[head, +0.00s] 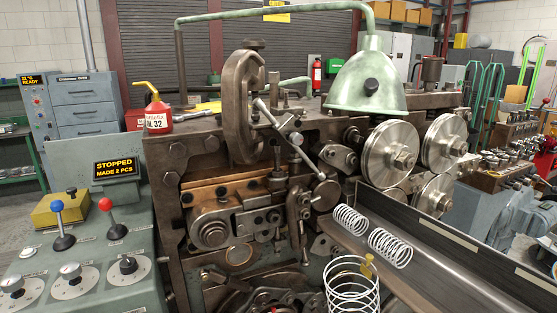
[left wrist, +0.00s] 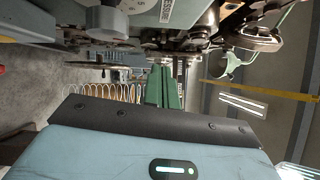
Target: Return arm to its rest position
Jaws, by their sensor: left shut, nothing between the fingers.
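My left gripper (left wrist: 164,72) shows in the left wrist view, its green fingers together and empty beyond the dark bar of its blue-grey body. It touches nothing that I can make out. Neither arm shows in the head view, and my right gripper is in no view. The spring coiler (head: 250,180) fills the middle of the head view, with a green lamp (head: 368,80) over it. Two finished springs (head: 390,247) lie on the sloping metal chute (head: 430,265) at the right.
The control panel (head: 85,262) at the left has blue and red levers and dials; its display (head: 115,168) reads "STOPPED MADE 2 PCS". A red oil can (head: 157,112) stands on the machine. A larger wire coil (head: 352,290) stands at the bottom. Machine parts crowd the left wrist view's top.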

